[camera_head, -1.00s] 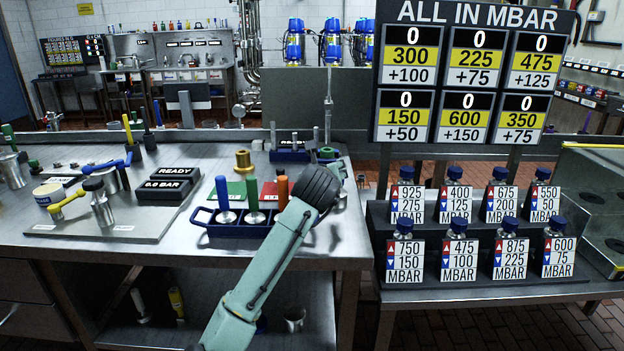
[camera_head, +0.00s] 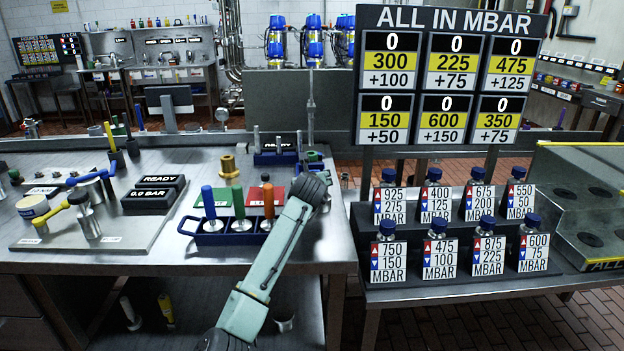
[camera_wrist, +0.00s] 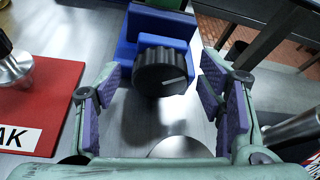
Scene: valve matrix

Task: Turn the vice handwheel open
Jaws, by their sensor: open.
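In the wrist view, the black ribbed handwheel (camera_wrist: 160,72) with a pale mark on its face sits on the front of the blue vice (camera_wrist: 183,26). My gripper (camera_wrist: 166,85) is open, its purple-padded fingers apart on either side of the handwheel. Clear gaps show between the pads and the wheel; nothing is held. In the head view, my arm's dark wrist reaches over the bench's right end and hides the gripper and handwheel.
A red mat (camera_wrist: 42,100) lies left of my gripper. On the bench (camera_head: 150,262), a blue rack (camera_head: 222,240) with several coloured-handled tools stands left of my arm. Blue-capped bottles (camera_head: 440,255) stand on shelves to the right. A sign board (camera_head: 445,80) rises behind them.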

